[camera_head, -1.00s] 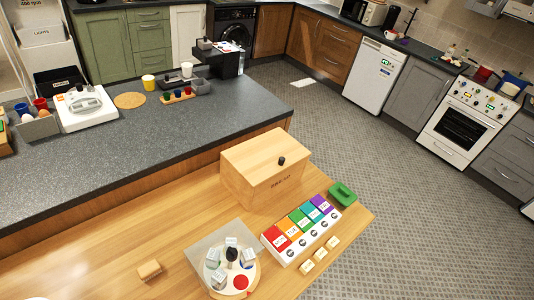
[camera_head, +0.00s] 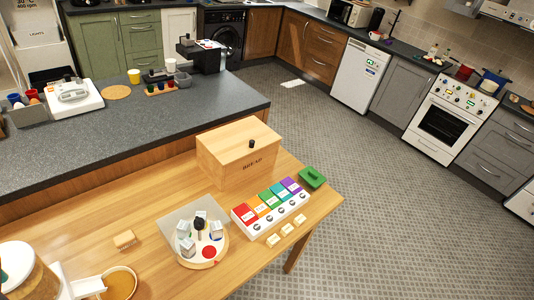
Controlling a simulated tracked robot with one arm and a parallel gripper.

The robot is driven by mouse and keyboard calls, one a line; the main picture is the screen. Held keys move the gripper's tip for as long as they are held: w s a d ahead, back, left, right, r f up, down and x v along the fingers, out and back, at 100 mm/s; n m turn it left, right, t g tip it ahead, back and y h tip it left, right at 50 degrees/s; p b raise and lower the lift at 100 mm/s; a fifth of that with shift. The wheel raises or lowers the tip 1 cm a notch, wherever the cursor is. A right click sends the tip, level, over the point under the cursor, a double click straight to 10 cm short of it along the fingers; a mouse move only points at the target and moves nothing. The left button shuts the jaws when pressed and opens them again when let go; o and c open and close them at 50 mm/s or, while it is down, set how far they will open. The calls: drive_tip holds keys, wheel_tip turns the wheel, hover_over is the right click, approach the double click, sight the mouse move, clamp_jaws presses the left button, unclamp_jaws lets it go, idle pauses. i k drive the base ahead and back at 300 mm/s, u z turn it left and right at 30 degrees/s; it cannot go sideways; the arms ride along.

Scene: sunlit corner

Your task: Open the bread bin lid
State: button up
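A jar (camera_head: 24,272) stands lower left. Grey floor (camera_head: 400,230) is open at right.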

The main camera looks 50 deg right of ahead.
sight(229, 144)
drive_tip(key=k, duration=0.75)
drive_tip(key=z, duration=0.6)
drive_tip(key=i, duration=2.1)
drive_tip(key=u, duration=0.4)
